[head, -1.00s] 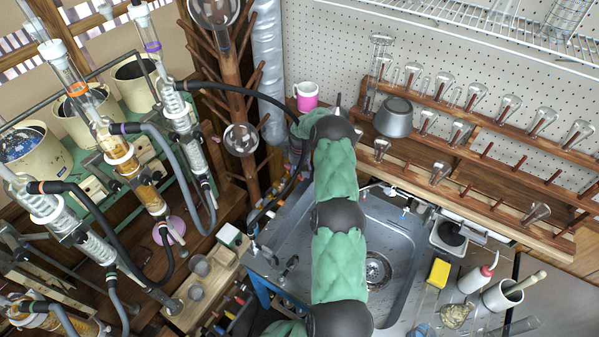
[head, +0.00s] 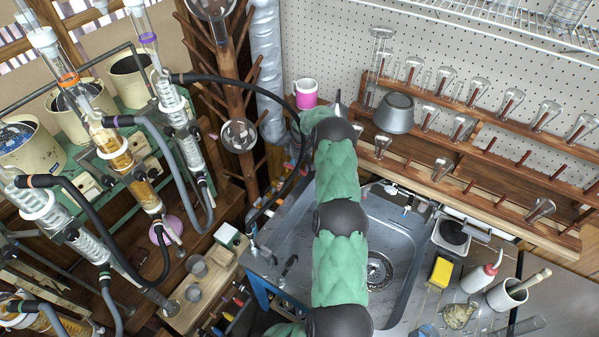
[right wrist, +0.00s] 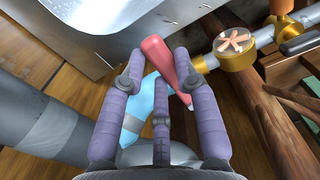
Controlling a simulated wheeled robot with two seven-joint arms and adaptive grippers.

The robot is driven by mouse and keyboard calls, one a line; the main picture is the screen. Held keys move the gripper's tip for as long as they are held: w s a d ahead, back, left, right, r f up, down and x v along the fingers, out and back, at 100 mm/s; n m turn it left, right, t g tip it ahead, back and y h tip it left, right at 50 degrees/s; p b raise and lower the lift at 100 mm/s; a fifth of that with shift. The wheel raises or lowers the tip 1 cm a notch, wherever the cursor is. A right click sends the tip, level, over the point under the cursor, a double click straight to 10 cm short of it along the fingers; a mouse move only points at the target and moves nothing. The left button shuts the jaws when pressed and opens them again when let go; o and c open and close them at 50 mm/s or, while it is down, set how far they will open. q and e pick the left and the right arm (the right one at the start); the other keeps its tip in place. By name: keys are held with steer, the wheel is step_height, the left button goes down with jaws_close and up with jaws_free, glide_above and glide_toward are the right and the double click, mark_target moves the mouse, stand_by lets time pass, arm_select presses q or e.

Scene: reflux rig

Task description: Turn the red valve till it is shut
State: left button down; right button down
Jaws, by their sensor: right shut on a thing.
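The red valve handle (right wrist: 157,54) shows in the right wrist view, a smooth red lever lying between the purple fingers of my right gripper (right wrist: 175,68). The fingers are shut on it near their tips. A brass fitting with a cross-shaped orange part (right wrist: 236,44) sits on a pipe just to the right of the handle. In the head view my right arm reaches toward the back wall and its own links hide the gripper and the valve. My left gripper is not in view.
A metal box edge (right wrist: 75,25) lies close at the upper left in the right wrist view. Wooden bars (right wrist: 285,135) are at the right.

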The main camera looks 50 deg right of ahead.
steer(key=shift+d+n, duration=0.2)
steer(key=shift+n, duration=0.1)
steer(key=c, duration=0.9)
jaws_free()
steer(key=shift+d, duration=0.1)
steer(key=shift+r, duration=0.15)
step_height(320, 180, up, 12)
